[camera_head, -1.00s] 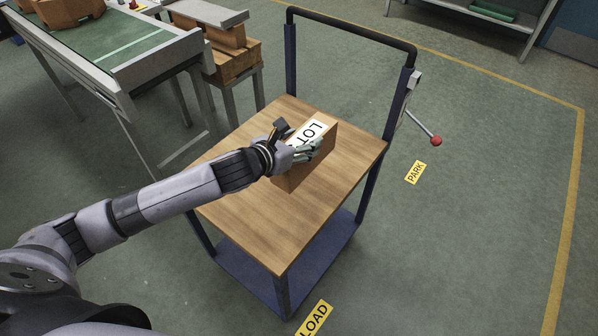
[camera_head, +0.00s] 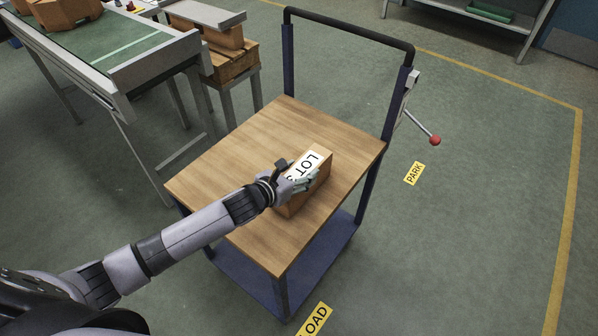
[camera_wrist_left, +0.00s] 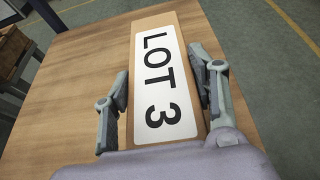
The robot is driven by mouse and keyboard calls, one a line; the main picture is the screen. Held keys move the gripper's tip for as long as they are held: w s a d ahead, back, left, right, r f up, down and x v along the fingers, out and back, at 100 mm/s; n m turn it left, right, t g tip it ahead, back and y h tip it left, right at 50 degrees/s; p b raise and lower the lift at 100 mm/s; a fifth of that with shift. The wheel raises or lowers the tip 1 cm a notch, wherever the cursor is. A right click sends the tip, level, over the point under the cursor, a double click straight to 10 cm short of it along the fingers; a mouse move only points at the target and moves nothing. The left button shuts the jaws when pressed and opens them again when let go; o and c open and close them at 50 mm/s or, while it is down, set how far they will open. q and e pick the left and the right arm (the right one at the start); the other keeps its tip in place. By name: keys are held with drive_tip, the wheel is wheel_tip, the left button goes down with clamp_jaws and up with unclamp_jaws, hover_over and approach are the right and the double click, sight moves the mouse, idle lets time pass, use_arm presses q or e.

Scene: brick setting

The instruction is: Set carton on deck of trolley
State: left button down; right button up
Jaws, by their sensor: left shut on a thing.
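The brown carton (camera_head: 316,181) with a white "LOT" label is at the wooden deck of the trolley (camera_head: 240,148), right of its middle. In the left wrist view the carton's label (camera_wrist_left: 162,85) reads "LOT 3". My left gripper (camera_head: 298,181) is shut on the carton, with a finger on each side of it, as the left wrist view (camera_wrist_left: 162,95) also shows. The carton looks upright and very near or on the deck; I cannot tell whether it touches. Its underside is hidden. My right gripper is not in view.
The trolley has a black push handle (camera_head: 350,31) at the back and a red-knobbed lever (camera_head: 434,140) at the right. A green-topped conveyor (camera_head: 110,40) stands at the left. Yellow "PARK" (camera_head: 414,173) and "LOAD" (camera_head: 313,320) signs lie on the floor. Bare deck surrounds the carton.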

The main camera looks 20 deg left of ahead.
use_arm(q)
drive_tip(key=shift+r, duration=0.15)
drive_tip(key=c, duration=1.1)
unclamp_jaws()
drive_tip(key=shift+f, duration=0.3)
drive_tip(key=o, duration=0.5)
drive_tip(key=shift+r, duration=0.1)
drive_tip(key=shift+c, duration=0.2)
drive_tip(key=shift+s+r, duration=0.1)
drive_tip(key=shift+r, duration=0.1)
drive_tip(key=v, duration=1.2)
drive_tip(key=shift+d+f, duration=0.1)
drive_tip(key=shift+f, duration=0.05)
